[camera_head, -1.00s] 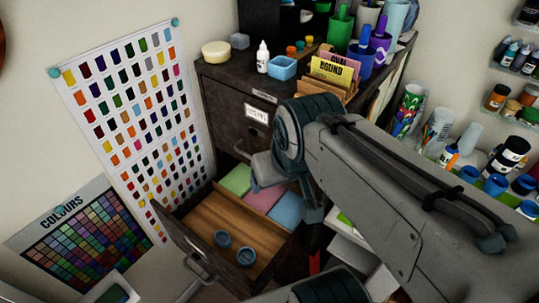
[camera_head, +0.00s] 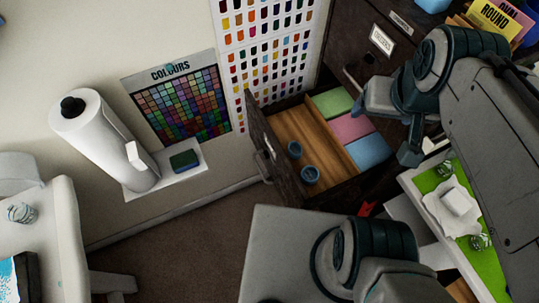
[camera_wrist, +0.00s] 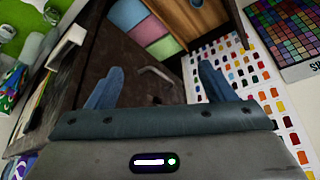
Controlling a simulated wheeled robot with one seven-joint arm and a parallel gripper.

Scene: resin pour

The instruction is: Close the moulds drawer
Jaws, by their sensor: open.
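The dark moulds drawer (camera_head: 262,138) is pulled out of the cabinet, and its front handle (camera_head: 264,168) faces left. Behind a divider lie green (camera_head: 334,101), pink (camera_head: 350,127) and blue (camera_head: 367,152) blocks. My gripper (camera_head: 384,135) is above and to the right of the drawer, beside the cabinet front. In the wrist view my gripper (camera_wrist: 160,78) is open and empty. A different handle (camera_wrist: 157,73), on the closed dark front, shows between its fingers; contact is not visible.
A closed labelled drawer (camera_head: 382,39) is above the open one. A paper roll (camera_head: 104,140) and a green sponge (camera_head: 184,160) are at the left by the wall. A white table (camera_head: 45,225) stands at far left. The carpet (camera_head: 190,245) before the drawer is partly clear.

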